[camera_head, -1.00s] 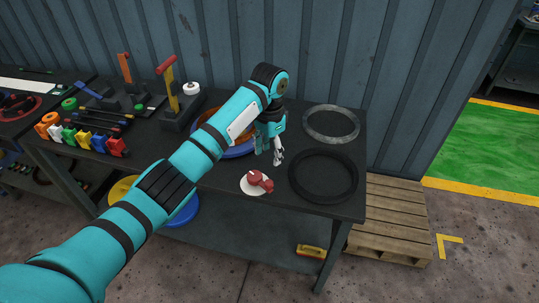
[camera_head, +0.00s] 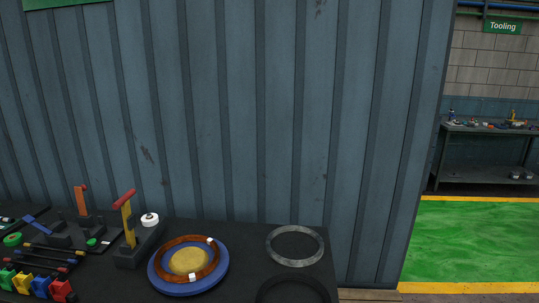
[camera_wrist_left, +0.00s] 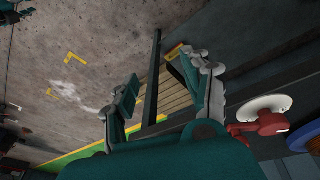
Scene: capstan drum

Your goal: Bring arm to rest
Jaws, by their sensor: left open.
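My left arm and gripper are out of the head view. In the left wrist view my left gripper (camera_wrist_left: 160,92) has its two fingers spread wide apart with nothing between them. Past the fingers show the floor and the slatted wooden pallet (camera_wrist_left: 150,95). A red piece on a white disc (camera_wrist_left: 267,107) is at the right of that view, beside the right finger and apart from it. My right gripper is in neither view.
The dark bench holds a blue dish with a brown ring (camera_head: 188,267), a grey ring (camera_head: 295,245), a black ring (camera_head: 293,289), a yellow-posted tool (camera_head: 129,222) and coloured clips (camera_head: 40,285). A corrugated wall (camera_head: 250,110) stands behind. Green floor (camera_head: 470,245) lies right.

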